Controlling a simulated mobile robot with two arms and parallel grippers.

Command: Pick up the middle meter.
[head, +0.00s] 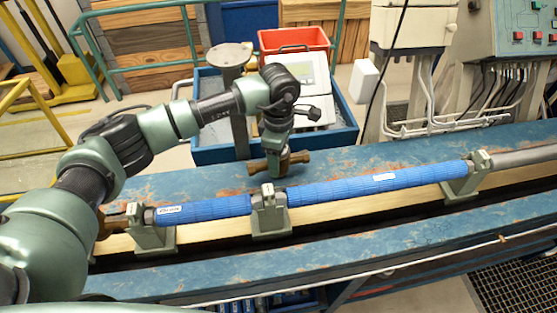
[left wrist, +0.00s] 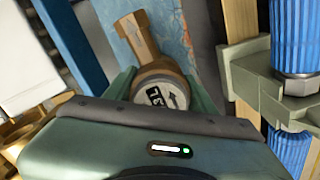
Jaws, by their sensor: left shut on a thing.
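A brass meter (head: 298,158) with pipe ends is at my left gripper (head: 274,167), low over the blue bench behind the blue pipe. In the left wrist view, the meter's round face (left wrist: 160,95), with a dark label and an arrow, sits between my green fingers, which are shut on it. Its brass pipe end (left wrist: 136,36) points away. I cannot tell whether the meter touches the bench. Another brass piece (head: 112,222), partly hidden by my arm, is at the left end of the bench. My right gripper is not in view.
A blue pipe (head: 335,190) runs along the bench in green clamp supports (head: 270,218), close in front of the gripper. A blue crate (head: 342,137) with a grey-white device and a red bin (head: 293,40) stand behind. The blue bench top (head: 400,150) is clear to the right.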

